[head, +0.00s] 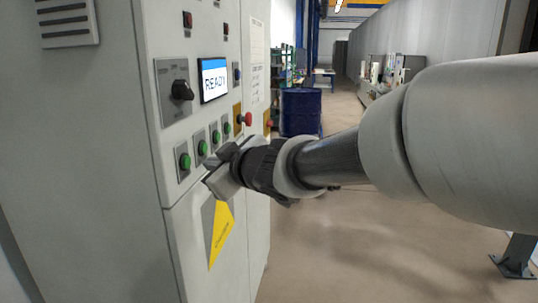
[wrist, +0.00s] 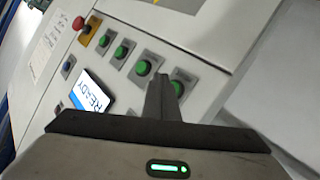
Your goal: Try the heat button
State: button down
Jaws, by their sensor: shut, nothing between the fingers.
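The grey control cabinet (head: 147,110) carries a slanting row of green push buttons on square plates. In the head view they run from the lower left button (head: 184,161) through a second (head: 202,147) and a third (head: 215,136) to the upper right one (head: 227,128). Their labels are too small to read, so I cannot tell which is heat. My gripper (head: 211,184) is shut and empty, just below and right of the lower left button. In the wrist view its fingertips (wrist: 161,79) overlap the space between the two nearest buttons (wrist: 143,68) (wrist: 179,87). I cannot tell whether they touch the panel.
A yellow warning sign (head: 221,236) is below. A blue drum (head: 300,111) stands behind. The floor right of the cabinet is clear.

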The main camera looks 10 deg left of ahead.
jog(key=d+p, duration=0.1)
jog(key=d, duration=0.2)
jog(key=shift+s, duration=0.15)
dwell(0.5)
jog(key=s+d+m+t+h+p, duration=0.15)
jog(key=d+m+h, duration=0.25)
jog(key=d, duration=0.7)
jog(key=s+d+m+g+h, duration=0.1)
jog(key=s+d+m+h, duration=0.3)
jog(key=d, duration=0.8)
jog(key=s+d+f+m+g+h, duration=0.1)
jog(key=s+d+f+m+g, duration=0.1)
jog(key=s, duration=0.7)
jog(key=s+d+f+m+g+p, duration=0.1)
jog(key=s+d+f+m+g, duration=0.2)
jog(key=s, duration=0.6)
notch_tip(320, 180, down, 2)
jog(key=shift+d+f+m+g+h, duration=0.2)
jog(key=shift+d+m+g+h, duration=0.25)
jog(key=shift+d, duration=0.55)
